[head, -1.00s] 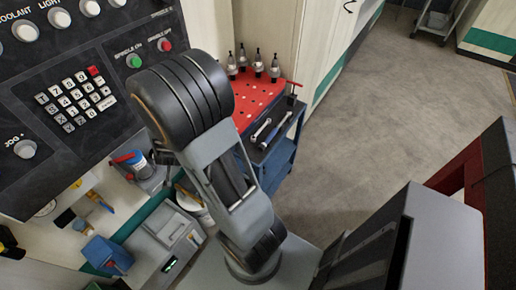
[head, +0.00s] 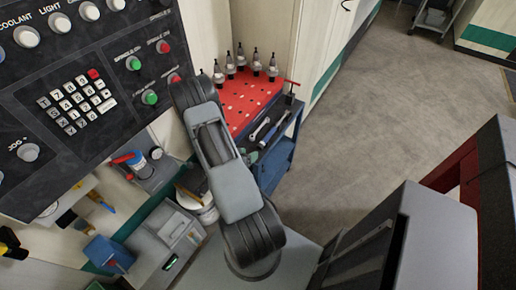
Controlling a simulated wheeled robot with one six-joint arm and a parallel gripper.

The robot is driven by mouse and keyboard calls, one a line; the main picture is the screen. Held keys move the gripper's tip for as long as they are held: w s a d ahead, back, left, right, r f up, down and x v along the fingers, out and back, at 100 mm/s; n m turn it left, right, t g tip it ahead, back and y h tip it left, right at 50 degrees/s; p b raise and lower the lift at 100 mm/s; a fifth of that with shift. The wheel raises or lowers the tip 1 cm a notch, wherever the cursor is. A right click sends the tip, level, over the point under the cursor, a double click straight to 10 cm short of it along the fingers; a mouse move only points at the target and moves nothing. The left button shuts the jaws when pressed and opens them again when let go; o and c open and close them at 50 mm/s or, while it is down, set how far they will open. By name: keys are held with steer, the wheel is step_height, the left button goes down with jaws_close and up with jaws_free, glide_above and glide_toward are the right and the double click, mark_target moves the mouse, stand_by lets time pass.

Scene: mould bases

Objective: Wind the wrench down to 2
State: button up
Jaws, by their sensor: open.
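Two wrenches lie side by side on the dark top of a blue cart (head: 278,165), right of my arm. One is a silver wrench (head: 259,129); the other is a wrench with a blue handle (head: 271,132). Their lower ends are close to my arm's outline. Any scale or number on them is too small to read, so a setting of 2 cannot be made out. My arm rises in front of the cart, and its links cover part of the cart's left side. My gripper cannot be made out in this view, so its place relative to the wrenches is hidden.
A red tray (head: 248,99) with several tool holders stands behind the wrenches. A black control panel (head: 52,140) with knobs and a keypad is at the left. A grey box (head: 165,238) and a blue vise-like block (head: 108,254) lie lower left. Open floor (head: 370,120) is at the right.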

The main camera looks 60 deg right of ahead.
mark_target(259, 148)
steer(key=x, duration=0.7)
steer(key=shift+d+f, duration=0.1)
steer(key=shift+d, duration=0.1)
steer(key=c, duration=0.9)
steer(key=shift+c, duration=0.2)
steer(key=m+t+b, duration=0.1)
steer(key=b, duration=0.1)
steer(key=m+t+b, duration=0.1)
steer(key=b, duration=0.1)
steer(key=shift+s+f+m, duration=0.1)
steer(key=shift+f+m, duration=0.1)
steer(key=shift+m, duration=0.1)
steer(key=shift+r+m+t+b, duration=0.1)
steer(key=shift+m+t+b, duration=0.45)
steer(key=shift+b, duration=0.4)
steer(key=shift+r+m, duration=0.1)
steer(key=shift+m, duration=0.15)
